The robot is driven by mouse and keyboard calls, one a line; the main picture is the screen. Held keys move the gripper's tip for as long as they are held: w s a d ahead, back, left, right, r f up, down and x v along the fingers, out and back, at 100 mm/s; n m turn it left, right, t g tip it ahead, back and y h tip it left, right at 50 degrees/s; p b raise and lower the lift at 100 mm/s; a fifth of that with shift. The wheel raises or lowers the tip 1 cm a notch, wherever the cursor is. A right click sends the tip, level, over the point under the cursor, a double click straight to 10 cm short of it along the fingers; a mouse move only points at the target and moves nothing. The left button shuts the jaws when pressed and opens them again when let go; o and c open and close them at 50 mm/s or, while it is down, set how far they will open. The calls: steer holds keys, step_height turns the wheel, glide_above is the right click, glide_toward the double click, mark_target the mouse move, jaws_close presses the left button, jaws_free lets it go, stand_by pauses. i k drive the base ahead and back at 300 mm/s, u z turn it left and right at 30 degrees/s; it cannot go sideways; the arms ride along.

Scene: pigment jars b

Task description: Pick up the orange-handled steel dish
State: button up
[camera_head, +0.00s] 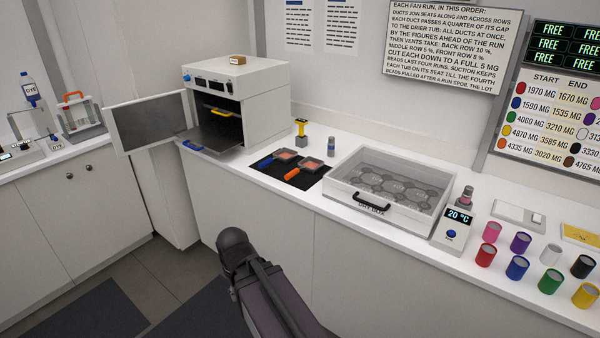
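The orange-handled steel dish (309,164) rests on a black mat (299,182) on the white counter, right of the open oven. It holds a reddish-brown fill, and its orange handle (292,174) points to the front left. A similar dish with a blue handle (265,163) sits beside it on the mat, behind and to the left. A dark part of my arm rises from the bottom of the picture in front of the counter, apart from both dishes. No gripper fingers show.
The oven (262,97) has its door open to the left and a shelf with a blue tab pulled out. A clear-walled drawer box (425,217) stands right of the mat. A yellow-topped stamp (301,127) and a small jar (331,147) stand behind. Several coloured jars (517,268) stand far right.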

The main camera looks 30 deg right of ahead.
mark_target(310, 164)
steer(key=z, duration=0.1)
steer(key=i, duration=0.95)
steer(key=u, duration=0.05)
